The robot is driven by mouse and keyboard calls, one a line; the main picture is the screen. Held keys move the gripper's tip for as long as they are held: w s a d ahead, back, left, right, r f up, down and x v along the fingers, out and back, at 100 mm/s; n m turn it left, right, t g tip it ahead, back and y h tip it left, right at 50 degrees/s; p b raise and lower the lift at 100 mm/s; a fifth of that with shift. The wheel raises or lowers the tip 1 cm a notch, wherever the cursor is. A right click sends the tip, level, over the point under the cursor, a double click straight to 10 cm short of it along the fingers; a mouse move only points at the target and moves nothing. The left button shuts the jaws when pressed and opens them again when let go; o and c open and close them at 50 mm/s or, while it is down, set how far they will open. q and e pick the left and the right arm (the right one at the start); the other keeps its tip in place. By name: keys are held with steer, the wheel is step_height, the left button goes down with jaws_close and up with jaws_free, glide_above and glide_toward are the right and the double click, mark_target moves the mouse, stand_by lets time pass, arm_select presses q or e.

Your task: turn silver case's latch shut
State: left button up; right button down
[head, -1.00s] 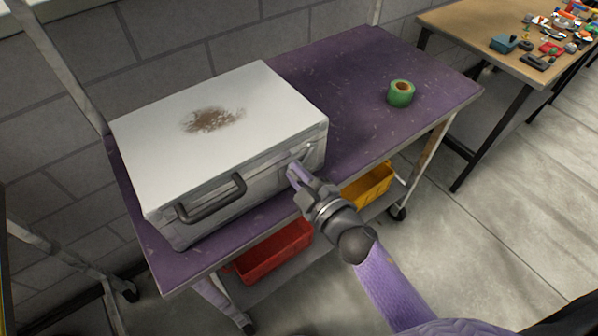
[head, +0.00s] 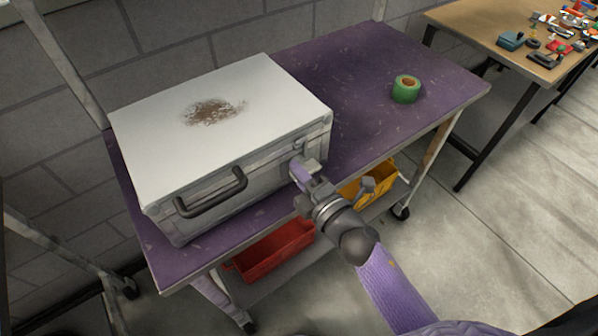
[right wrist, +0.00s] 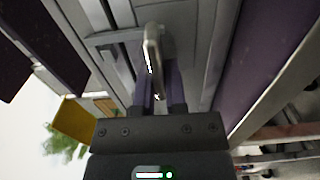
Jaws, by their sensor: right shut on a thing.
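The silver case (head: 250,185) lies closed on the purple cart top, with a white lid bearing a brown stain and a black handle (head: 212,196) on its front. My right gripper (head: 301,168) is at the right part of the case's front face. In the right wrist view the gripper (right wrist: 158,95) is shut on the metal latch (right wrist: 152,50), which stands out from the case front between the fingers. In the head view the gripper largely hides the latch. My left gripper is not in view.
A green tape roll (head: 406,89) stands on the purple cart top (head: 350,75), right of the case. A red bin (head: 275,250) and a yellow bin (head: 372,185) sit on the shelf below. A wooden table (head: 480,35) with small items stands at the right back.

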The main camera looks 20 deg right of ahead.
stand_by(0.5)
steer(key=c, duration=0.7)
jaws_free()
steer(key=v, duration=1)
